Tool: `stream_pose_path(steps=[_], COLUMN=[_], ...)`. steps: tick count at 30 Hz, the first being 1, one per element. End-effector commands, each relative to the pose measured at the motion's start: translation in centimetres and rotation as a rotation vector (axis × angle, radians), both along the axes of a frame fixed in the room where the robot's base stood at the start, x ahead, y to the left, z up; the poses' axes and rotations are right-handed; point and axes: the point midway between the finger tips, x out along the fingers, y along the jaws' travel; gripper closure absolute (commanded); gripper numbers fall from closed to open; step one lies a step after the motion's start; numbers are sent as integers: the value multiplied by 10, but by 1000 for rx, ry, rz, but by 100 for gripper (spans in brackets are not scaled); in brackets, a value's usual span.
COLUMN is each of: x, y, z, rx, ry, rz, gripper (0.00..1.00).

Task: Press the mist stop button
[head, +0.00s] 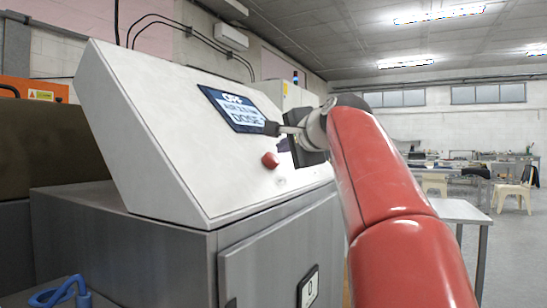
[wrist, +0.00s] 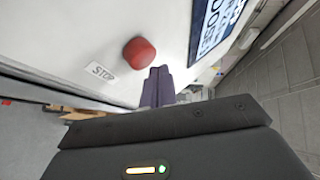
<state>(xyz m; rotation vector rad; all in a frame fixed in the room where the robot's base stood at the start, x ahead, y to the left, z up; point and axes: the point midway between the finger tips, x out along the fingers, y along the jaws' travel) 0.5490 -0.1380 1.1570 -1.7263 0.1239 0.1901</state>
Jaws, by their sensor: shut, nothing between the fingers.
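The red round button (head: 270,160) sits on the sloped white face of the console, below the screen. It also shows in the wrist view (wrist: 139,53), with a "STOP" label (wrist: 100,72) beside it. My gripper (head: 268,128) is shut and empty. In the head view its fingertips appear above the button, near the screen's lower right corner. In the wrist view the dark closed fingers (wrist: 158,72) point at the panel just right of and below the button, with a small gap in the picture. I cannot tell whether the fingertips touch the panel; no contact with the button shows.
The screen (head: 235,108) on the white console (head: 150,120) shows "OFF" and "DOSE". My red arm hides part of the console's right side. Tables and chairs stand far behind at right.

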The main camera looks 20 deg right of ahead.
Motion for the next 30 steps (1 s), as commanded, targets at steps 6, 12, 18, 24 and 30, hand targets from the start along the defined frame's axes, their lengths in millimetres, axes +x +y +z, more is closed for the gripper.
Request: stream_pose_path(steps=[6,12,18,24,30], x=[-3,-13,-24,-28,-28], y=[-2,-11,-19,-22,-22], z=[6,20,32,35,35], rx=[0,0,0,0,0], ry=[0,0,0,0,0], rz=[-1,-1,-1,0,0], gripper=[100,100,100,100,100])
